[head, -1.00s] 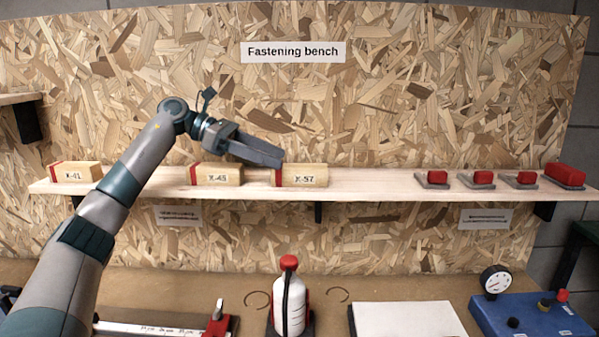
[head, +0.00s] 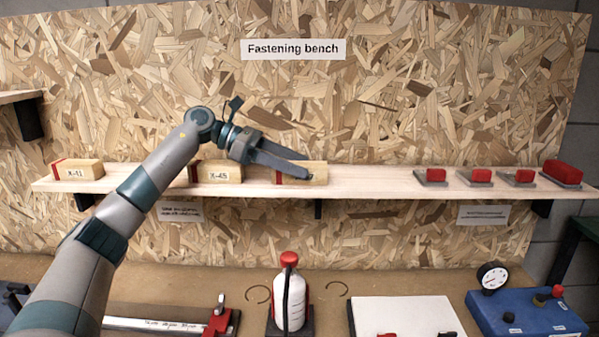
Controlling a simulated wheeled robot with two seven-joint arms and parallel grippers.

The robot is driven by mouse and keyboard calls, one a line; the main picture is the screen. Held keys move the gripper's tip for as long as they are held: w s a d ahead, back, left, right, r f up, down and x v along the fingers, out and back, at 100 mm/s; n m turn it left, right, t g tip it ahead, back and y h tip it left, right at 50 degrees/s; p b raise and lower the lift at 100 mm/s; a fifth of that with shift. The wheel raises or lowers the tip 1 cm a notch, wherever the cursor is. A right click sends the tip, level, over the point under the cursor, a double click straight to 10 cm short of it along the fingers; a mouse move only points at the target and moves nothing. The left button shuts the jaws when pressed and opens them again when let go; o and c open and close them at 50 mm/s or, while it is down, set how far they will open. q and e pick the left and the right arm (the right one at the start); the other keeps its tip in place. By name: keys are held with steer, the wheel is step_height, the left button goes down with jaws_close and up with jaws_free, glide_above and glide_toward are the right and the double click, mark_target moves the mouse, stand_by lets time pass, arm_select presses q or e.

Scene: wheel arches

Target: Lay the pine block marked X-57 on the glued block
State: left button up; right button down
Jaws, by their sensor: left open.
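The pine block marked X-57 (head: 290,181) lies on the wall shelf, with a red end on its left. My left gripper (head: 313,168) is open at this block, and one finger crosses its front and covers the marking. The other finger reaches along its top or back edge. I cannot tell whether the fingers touch it. Blocks X-41 (head: 76,170) and X-45 (head: 222,171) lie further left on the shelf. I cannot make out a glued block. My right gripper is not in view.
The shelf (head: 372,179) holds several red-topped pieces (head: 481,177) at its right. Below, the bench carries a red-capped bottle (head: 291,300), a white board (head: 405,316), a blue box with a gauge (head: 525,314) and a ruler with a red stop (head: 160,324).

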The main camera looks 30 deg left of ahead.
mark_target(313, 169)
arm_select(q)
steer(key=p+x, duration=0.1)
steer(key=x, duration=0.1)
steer(key=p+x, duration=0.1)
steer(key=x, duration=0.1)
steer(key=shift+s+d+r, duration=0.15)
steer(key=shift+s+d, duration=0.05)
steer(key=shift+s, duration=0.05)
steer(key=shift+w+d+f, duration=0.2)
steer(key=shift+f, duration=0.05)
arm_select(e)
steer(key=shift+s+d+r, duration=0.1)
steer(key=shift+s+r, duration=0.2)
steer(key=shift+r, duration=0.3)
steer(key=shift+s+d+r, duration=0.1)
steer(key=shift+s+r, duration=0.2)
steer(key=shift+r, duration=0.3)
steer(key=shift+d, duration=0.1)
arm_select(q)
steer(key=c, duration=1.3)
steer(key=shift+r, duration=0.15)
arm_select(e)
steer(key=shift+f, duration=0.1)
